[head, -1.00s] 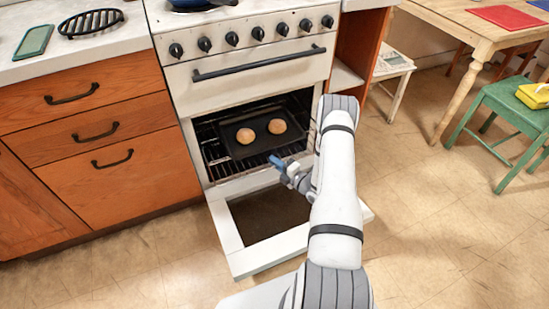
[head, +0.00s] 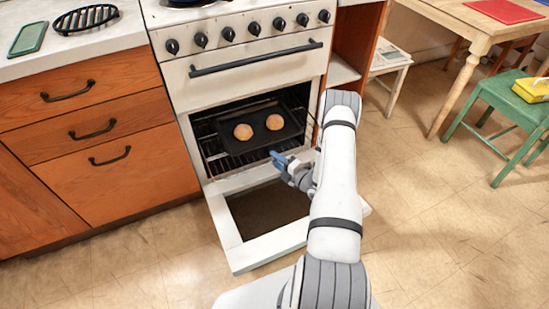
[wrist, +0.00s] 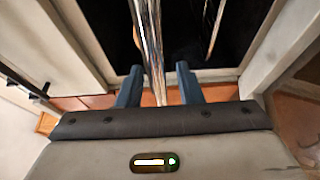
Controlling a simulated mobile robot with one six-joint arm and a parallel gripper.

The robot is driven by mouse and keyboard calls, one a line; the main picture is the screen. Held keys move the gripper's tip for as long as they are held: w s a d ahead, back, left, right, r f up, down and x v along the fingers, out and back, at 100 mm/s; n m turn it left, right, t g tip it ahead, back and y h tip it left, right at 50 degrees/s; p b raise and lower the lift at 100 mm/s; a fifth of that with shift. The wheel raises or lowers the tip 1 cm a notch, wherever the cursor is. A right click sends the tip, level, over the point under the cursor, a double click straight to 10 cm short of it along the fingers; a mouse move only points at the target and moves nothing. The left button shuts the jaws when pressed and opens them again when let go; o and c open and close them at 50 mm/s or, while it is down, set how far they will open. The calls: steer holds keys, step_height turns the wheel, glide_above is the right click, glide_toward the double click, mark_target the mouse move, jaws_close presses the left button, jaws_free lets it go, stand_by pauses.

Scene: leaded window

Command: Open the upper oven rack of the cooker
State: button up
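The cooker (head: 238,77) is white, with its lower oven door (head: 270,250) folded down. Inside, the upper rack (head: 208,151) is a dark wire grid carrying a black tray (head: 258,145) with two round buns. My gripper (head: 277,158) is at the rack's front edge, right of its middle, above the open door. In the wrist view, the blue fingers of my gripper (wrist: 160,88) are apart. A shiny metal bar, apparently the rack's front rail (wrist: 151,45), runs between them with a visible gap on each side. Contact with the bar cannot be made out.
Orange drawers (head: 90,130) adjoin the cooker on the left, with a worktop above. A dark oven-front handle (head: 255,58) sticks out above the opening. A wooden table (head: 455,28) and green stool (head: 510,100) stand to the right. The floor in front is clear.

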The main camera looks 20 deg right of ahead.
steer(key=p+v, duration=0.1)
steer(key=v, duration=0.5)
steer(key=shift+s, duration=0.2)
steer(key=shift+d, duration=0.1)
steer(key=a+r+n+g+y+p, duration=0.2)
steer(key=a+r+n+g, duration=0.15)
steer(key=r+n, duration=0.4)
steer(key=a+r+n+g+y+p, duration=0.3)
steer(key=a+r+n, duration=0.15)
steer(key=r, duration=0.55)
steer(key=a+r+n+g+y+p, duration=0.2)
steer(key=a+r+n+g, duration=0.25)
steer(key=r, duration=0.45)
steer(key=s+a+r+n+g+h+p, duration=0.25)
steer(key=s+a+r+n, duration=0.2)
steer(key=r+n, duration=0.3)
steer(key=s+a+r+n+g+h+p, duration=0.1)
steer(key=s+a+r+n+g+p, duration=0.25)
steer(key=s+r+n, duration=0.35)
steer(key=s+d+r+n+t+h+p, duration=0.1)
steer(key=s+d+r+n+h+p, duration=0.1)
steer(key=s+r+n+h+p, duration=0.3)
steer(key=s+d+r+n+t+h+p, duration=0.2)
steer(key=s+r+n+h+p, duration=0.2)
steer(key=r+n, duration=0.9)
steer(key=s+r+h, duration=0.2)
steer(key=s+r, duration=0.1)
steer(key=shift+p, duration=0.4)
